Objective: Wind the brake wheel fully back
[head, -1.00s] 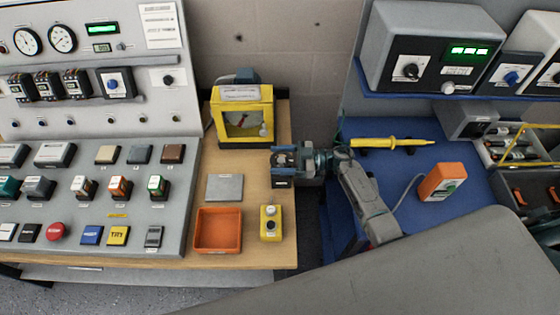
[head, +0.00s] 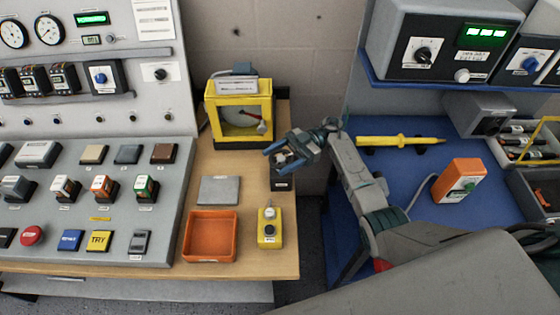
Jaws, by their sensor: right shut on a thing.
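My right gripper (head: 279,158) reaches in from the right over a small dark labelled unit (head: 283,184) at the wooden bench's right edge. It is tilted, with its fingers toward the lower left, and is shut on what appears to be the brake wheel on top of that unit. The fingers hide most of the wheel, so its angle cannot be read. Just left and behind stands a yellow-framed box (head: 240,88) with a pale round face and a red pointer inside. My left gripper is not in view.
On the bench near the unit are a grey plate (head: 219,190), an orange tray (head: 210,237) and a yellow button box (head: 269,229). A control panel (head: 95,175) fills the left. A yellow probe (head: 399,141) and an orange meter (head: 460,186) lie on the blue bench.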

